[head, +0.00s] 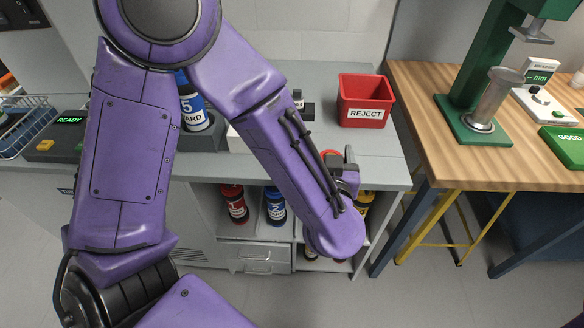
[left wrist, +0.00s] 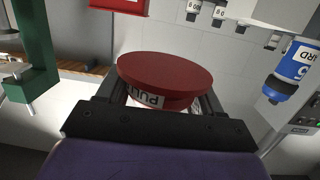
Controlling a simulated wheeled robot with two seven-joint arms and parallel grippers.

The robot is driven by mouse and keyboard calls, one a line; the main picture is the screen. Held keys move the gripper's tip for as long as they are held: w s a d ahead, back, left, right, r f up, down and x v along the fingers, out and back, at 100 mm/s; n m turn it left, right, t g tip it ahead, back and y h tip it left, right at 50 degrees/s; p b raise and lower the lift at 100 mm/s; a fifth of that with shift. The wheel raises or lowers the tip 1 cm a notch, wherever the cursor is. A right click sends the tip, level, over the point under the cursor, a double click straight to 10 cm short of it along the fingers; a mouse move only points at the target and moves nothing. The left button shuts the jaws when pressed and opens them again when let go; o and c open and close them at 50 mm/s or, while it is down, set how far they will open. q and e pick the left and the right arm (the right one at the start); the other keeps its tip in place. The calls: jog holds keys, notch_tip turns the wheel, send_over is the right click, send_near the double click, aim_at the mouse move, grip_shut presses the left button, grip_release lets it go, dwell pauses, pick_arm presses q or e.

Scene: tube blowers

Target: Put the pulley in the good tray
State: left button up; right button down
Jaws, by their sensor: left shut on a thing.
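My left gripper (head: 345,172) is above the front edge of the grey bench. It is shut on the pulley, a dark red round-topped thing (left wrist: 165,75) with a white label, partly readable as "PU…", between the fingers in the left wrist view. In the head view only a bit of red (head: 330,154) shows behind my forearm, which hides the rest. The good tray (head: 565,145) is green, marked GOOD, at the right edge of the wooden table, well to the right of my gripper. My right gripper is not in view.
A red REJECT bin (head: 365,104) stands on the grey bench. A green press (head: 478,85) and a white gauge box (head: 540,88) stand on the wooden table (head: 420,82). Canisters, one red (head: 235,205) and one blue (head: 275,207), are on the shelf below. A gap separates bench and table.

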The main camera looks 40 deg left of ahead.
pick_arm(q)
jog(key=shift+s+a+y, duration=0.1)
jog(key=shift+s+y, duration=0.15)
jog(key=shift+y, duration=0.05)
jog(key=shift+n, duration=0.3)
jog(key=w+a+f, duration=0.2)
jog(key=a+f, duration=0.1)
jog(key=a, duration=0.1)
jog(key=w+a+f+p, duration=0.1)
jog(key=w+a+f, duration=0.1)
jog(key=a+f, duration=0.1)
jog(key=w+a+f, duration=0.2)
jog(key=a+f, duration=0.2)
jog(key=a, duration=0.1)
jog(key=shift+a+p, duration=0.3)
jog(key=shift+p, duration=0.1)
notch_tip(320, 180, down, 2)
jog(key=shift+f+p, duration=0.15)
jog(key=shift+p, duration=0.15)
jog(key=shift+w+f, duration=0.1)
jog(key=shift+f, duration=0.2)
jog(key=shift+f, duration=0.2)
jog(key=o, duration=1.3)
